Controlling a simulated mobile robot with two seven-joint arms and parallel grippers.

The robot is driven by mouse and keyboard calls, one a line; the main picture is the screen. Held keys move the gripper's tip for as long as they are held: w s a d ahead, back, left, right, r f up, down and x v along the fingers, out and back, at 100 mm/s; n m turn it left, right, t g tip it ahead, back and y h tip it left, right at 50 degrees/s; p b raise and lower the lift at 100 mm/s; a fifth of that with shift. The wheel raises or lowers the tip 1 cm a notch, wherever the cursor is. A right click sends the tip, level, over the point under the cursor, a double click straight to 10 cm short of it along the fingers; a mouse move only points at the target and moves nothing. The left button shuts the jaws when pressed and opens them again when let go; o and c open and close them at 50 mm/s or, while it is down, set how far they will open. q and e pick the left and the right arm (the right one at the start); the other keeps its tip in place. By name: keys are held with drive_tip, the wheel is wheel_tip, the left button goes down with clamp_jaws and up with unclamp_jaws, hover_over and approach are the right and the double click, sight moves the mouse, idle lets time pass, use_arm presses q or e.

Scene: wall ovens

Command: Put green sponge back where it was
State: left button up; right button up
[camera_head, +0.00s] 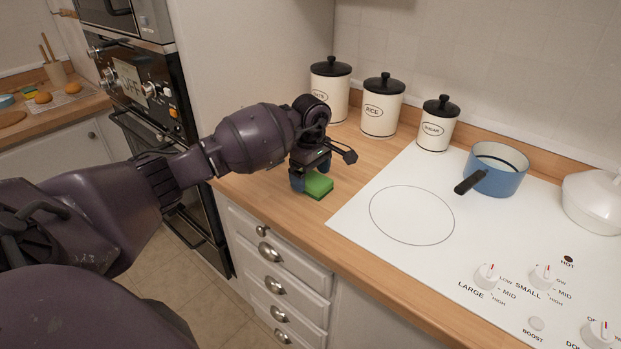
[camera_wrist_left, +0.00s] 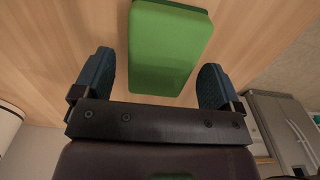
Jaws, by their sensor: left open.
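The green sponge (camera_head: 318,184) lies on the wooden counter, left of the white cooktop and near the counter's front edge. My left gripper (camera_head: 311,180) is directly at the sponge, pointing down. In the left wrist view the sponge (camera_wrist_left: 168,48) lies between and ahead of the two blue fingertips (camera_wrist_left: 155,78). The fingers are open, with a gap visible on each side of the sponge. The sponge rests on the wood. My right gripper is not in view.
White canisters with black lids (camera_head: 382,105) stand along the wall behind the gripper. A blue saucepan (camera_head: 496,170) and a white lidded pot (camera_head: 594,202) are on the cooktop (camera_head: 370,256). Wall ovens (camera_head: 145,95) are at left. Bare counter (camera_head: 245,188) lies left of the sponge.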

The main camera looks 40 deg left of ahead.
sight(311, 177)
use_arm(q)
wheel_tip(311, 177, up, 11)
drive_tip(key=shift+f, duration=0.15)
idle(0.7)
